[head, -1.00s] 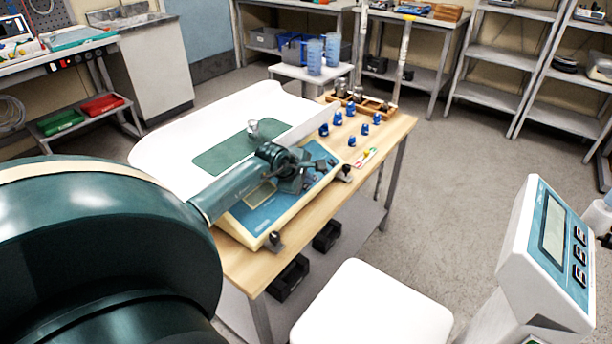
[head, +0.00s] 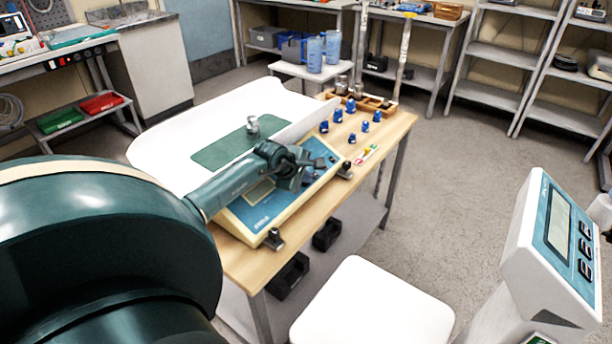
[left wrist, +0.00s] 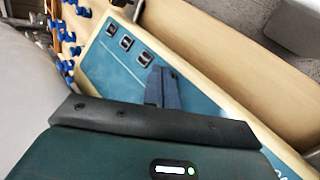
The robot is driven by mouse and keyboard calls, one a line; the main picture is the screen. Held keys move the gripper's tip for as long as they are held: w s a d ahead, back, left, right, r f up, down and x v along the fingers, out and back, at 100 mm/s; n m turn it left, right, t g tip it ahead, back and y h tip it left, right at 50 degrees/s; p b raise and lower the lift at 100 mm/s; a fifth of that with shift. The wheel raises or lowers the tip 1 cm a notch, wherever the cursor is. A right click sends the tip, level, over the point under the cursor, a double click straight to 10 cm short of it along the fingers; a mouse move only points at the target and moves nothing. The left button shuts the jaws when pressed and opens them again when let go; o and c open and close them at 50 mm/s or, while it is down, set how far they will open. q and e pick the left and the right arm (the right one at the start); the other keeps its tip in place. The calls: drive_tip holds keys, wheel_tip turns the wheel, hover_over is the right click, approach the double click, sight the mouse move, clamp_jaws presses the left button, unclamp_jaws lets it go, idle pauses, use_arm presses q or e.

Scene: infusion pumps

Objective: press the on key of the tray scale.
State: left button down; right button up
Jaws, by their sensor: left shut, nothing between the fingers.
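The tray scale has a wide white tray (head: 165,150) with a green mat, and a blue control panel (head: 262,213) in a cream housing along its front. A small display shows on the panel. My left gripper (head: 293,182) is shut and empty, low over the panel's right half. In the left wrist view its closed fingers (left wrist: 160,88) are over the blue panel, beside a row of dark keys (left wrist: 126,43). The key nearest the fingers (left wrist: 145,58) is clear of them. Key labels are too small to read, and fingertip contact cannot be told. My right gripper is not in view.
A metal weight (head: 252,124) stands on the mat. Several blue weights (head: 351,106) and a wooden weight block (head: 385,105) are on the wooden table (head: 240,262) to the right. Another scale with a keypad head (head: 555,245) stands at the right front.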

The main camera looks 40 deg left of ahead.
sight(309, 191)
use_arm(q)
drive_tip(key=shift+f, duration=0.1)
idle(0.3)
drive_tip(key=shift+d+r+p, duration=0.25)
drive_tip(key=shift+r+p, duration=0.1)
drive_tip(key=shift+r, duration=0.25)
drive_tip(key=r+p, duration=0.1)
drive_tip(key=d+r+p, duration=0.1)
drive_tip(key=r, duration=0.1)
drive_tip(key=r+p, duration=0.1)
drive_tip(key=d+r+p, duration=0.1)
drive_tip(key=shift+w+d+r, duration=0.15)
drive_tip(key=shift+r, duration=0.15)
idle(0.4)
